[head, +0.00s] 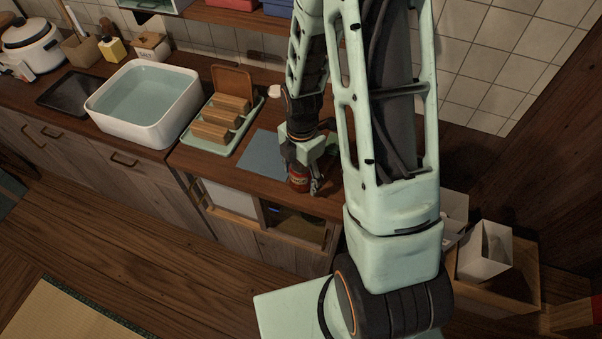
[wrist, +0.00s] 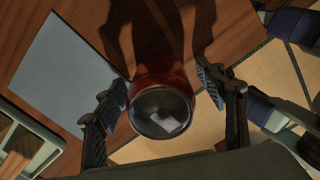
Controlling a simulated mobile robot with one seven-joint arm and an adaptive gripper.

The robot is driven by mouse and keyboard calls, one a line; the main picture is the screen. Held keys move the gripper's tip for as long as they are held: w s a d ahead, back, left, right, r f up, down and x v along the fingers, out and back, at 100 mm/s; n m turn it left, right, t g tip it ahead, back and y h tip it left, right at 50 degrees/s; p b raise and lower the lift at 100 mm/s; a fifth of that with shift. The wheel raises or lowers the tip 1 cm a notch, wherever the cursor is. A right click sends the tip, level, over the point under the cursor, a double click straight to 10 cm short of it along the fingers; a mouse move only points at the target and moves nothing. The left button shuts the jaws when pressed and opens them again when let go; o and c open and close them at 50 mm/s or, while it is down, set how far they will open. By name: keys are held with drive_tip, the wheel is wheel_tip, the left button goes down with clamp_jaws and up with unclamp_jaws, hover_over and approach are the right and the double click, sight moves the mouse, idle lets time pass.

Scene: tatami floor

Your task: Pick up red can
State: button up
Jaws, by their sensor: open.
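The red can (head: 298,178) stands upright on the wooden counter near its front edge in the head view. In the wrist view I look down on its grey metal top, with the red side (wrist: 160,82) showing beyond the rim. My gripper (head: 303,182) is at the can, pointing down. In the wrist view its two fingers (wrist: 163,100) are open, one on each side of the can. A gap shows at the right finger; the left finger is very close to the can, and I cannot tell if it touches.
A grey-blue mat (head: 262,153) lies left of the can. Further left are a green tray (head: 222,140) with wooden blocks and a white basin (head: 143,103). The counter's front edge (head: 255,192) is close to the can. White containers (head: 487,252) stand at the lower right.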

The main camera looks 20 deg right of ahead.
drive_tip(key=shift+c, duration=0.2)
drive_tip(key=c, duration=0.9)
drive_tip(key=shift+r, duration=0.15)
